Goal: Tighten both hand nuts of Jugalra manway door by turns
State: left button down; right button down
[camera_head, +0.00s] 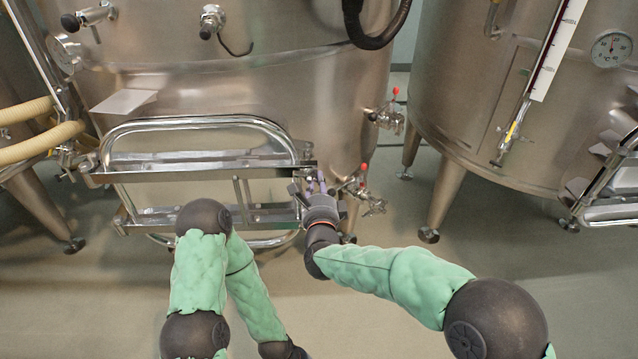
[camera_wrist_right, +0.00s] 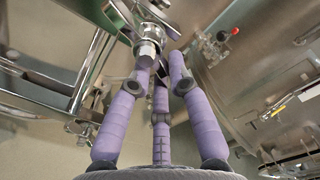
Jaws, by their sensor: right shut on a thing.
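The manway door (camera_head: 200,145) is on the front of the middle steel vat, behind a rounded chrome bar frame. My right gripper (camera_head: 318,184) is at the right end of this door hardware. In the right wrist view, my right gripper (camera_wrist_right: 160,68) has purple jointed fingers closed around the end of a shiny metal hand nut (camera_wrist_right: 149,46). I cannot tell which of the two hand nuts this is. The other nut is not clearly seen. My left arm is folded down at the lower left, and its gripper is out of view.
A valve with a red-tipped handle (camera_head: 362,180) stands close to the right of my right gripper. Another valve (camera_head: 387,118) is above it. A second steel vat (camera_head: 480,130) stands to the right. Tan hoses (camera_head: 35,145) are at the left. The floor in front is clear.

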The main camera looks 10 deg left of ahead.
jog(key=shift+a+f+m, duration=0.15)
jog(key=shift+f+m, duration=0.1)
jog(key=shift+m, duration=0.7)
jog(key=shift+a+f+m, duration=0.1)
jog(key=shift+f+m, duration=0.1)
jog(key=shift+m, duration=0.75)
jog(key=shift+s, duration=0.1)
jog(key=c, duration=1.1)
grip_release()
jog(key=shift+c, duration=0.2)
jog(key=v, duration=1.2)
